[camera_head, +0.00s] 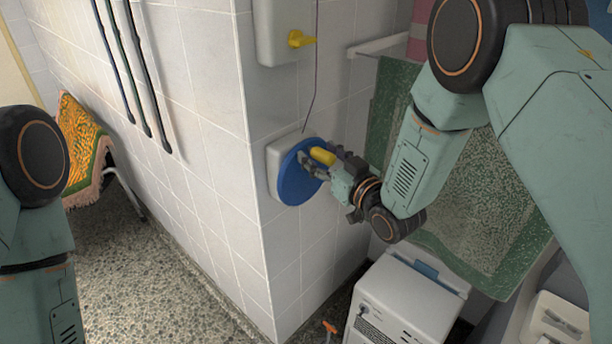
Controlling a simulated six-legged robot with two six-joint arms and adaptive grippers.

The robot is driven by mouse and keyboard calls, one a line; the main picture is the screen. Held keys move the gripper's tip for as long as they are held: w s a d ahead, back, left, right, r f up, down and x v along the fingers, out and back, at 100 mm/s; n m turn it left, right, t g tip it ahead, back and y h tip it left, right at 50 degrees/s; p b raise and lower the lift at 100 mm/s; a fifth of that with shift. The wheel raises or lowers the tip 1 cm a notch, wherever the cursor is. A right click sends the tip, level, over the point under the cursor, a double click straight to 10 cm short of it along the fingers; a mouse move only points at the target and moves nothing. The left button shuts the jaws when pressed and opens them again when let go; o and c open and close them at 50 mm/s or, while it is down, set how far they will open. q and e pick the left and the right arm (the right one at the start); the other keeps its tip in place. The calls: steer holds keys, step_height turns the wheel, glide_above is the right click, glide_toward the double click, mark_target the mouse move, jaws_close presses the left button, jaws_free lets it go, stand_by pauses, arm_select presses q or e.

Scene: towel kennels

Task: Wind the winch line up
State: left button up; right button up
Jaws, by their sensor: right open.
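The winch is a blue disc (298,180) on a white wall plate (274,167), at the corner of the tiled wall. A yellow crank handle (322,156) sticks out from the disc's upper right. A thin dark line (313,88) runs from above down to the top of the winch. My right gripper (318,166) is open, with its fingers at the yellow handle and in front of the disc. Whether the fingers touch the handle I cannot tell. My left arm shows at the left edge, but its gripper is out of view.
A white box (280,30) with a yellow knob (300,39) hangs above the winch. A green towel (480,190) hangs behind my right arm. A white appliance (408,303) stands below. An orange-green towel (80,140) drapes over a seat at left.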

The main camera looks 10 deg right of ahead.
steer(key=d+p+v, duration=0.2)
steer(key=v, duration=0.6)
stand_by(0.4)
steer(key=shift+w+f, duration=0.15)
steer(key=shift+f, duration=0.05)
steer(key=s+d+f+m+g+h+b, duration=0.2)
steer(key=s+f+g+h, duration=0.15)
steer(key=s+f, duration=0.55)
steer(key=s+d+f+m+g+h+b, duration=0.15)
steer(key=s+f+g, duration=0.35)
steer(key=f, duration=0.8)
steer(key=s+f+m+g+h+b, duration=0.1)
steer(key=s+f+g+b, duration=0.3)
steer(key=s+f, duration=0.3)
steer(key=s+f+g+h+b, duration=0.1)
steer(key=s+f+g+b, duration=0.3)
steer(key=s, duration=1.2)
step_height(320, 180, down, 4)
steer(key=shift+s+d+f+m+b, duration=0.15)
steer(key=shift+s+d+m+b, duration=0.25)
steer(key=shift+b, duration=0.45)
